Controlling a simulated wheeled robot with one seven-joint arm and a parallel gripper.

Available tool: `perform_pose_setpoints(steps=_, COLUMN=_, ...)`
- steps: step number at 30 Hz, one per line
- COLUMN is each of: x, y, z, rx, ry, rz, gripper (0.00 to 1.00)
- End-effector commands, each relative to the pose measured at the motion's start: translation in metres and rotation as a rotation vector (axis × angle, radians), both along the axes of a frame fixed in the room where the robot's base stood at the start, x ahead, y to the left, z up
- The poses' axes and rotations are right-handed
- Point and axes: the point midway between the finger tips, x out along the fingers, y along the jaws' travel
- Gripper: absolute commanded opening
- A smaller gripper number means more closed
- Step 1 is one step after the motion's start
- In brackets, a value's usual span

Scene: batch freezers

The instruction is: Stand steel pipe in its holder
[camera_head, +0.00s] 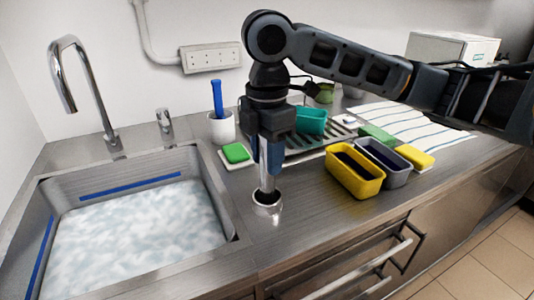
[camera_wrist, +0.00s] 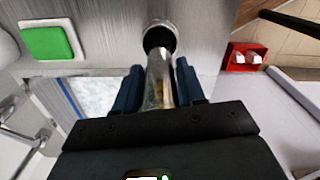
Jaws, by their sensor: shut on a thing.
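My gripper (camera_head: 267,158) is shut on the steel pipe (camera_head: 267,178), a shiny upright tube. In the wrist view the pipe (camera_wrist: 158,75) lies between the two blue fingers of my gripper (camera_wrist: 158,85). The holder (camera_head: 267,203) is a short round metal cup with a dark opening on the counter, right of the sink. The pipe's lower end is at the holder's mouth. The holder (camera_wrist: 160,36) also shows at the pipe's far end in the wrist view. How deep the pipe sits inside it is hidden.
The sink (camera_head: 235,215) is left of the holder. A green sponge (camera_head: 235,153) and a white cup (camera_head: 221,127) with a blue handle stand behind. Yellow (camera_head: 354,176) and grey (camera_head: 382,160) bins stand to the right. Counter between holder and bins is clear.

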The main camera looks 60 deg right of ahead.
Motion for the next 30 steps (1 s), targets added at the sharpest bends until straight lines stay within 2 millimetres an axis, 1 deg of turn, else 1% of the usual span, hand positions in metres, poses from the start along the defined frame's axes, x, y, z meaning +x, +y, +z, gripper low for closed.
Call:
perform_pose_setpoints(steps=17, x=0.0000, y=-0.0001, z=-0.0112, rx=0.000, ry=0.000, rz=0.000, gripper=0.15)
perform_pose_setpoints(steps=18, x=0.0000, y=-0.0002, z=-0.0108, rx=0.000, ry=0.000, rz=0.000, gripper=0.41)
perform_pose_setpoints(steps=21, x=0.0000, y=-0.0002, z=-0.0105, rx=0.000, ry=0.000, rz=0.000, gripper=0.50)
perform_pose_setpoints(steps=30, x=-0.0001, y=-0.0001, z=-0.0085, rx=0.000, ry=0.000, rz=0.000, gripper=0.50)
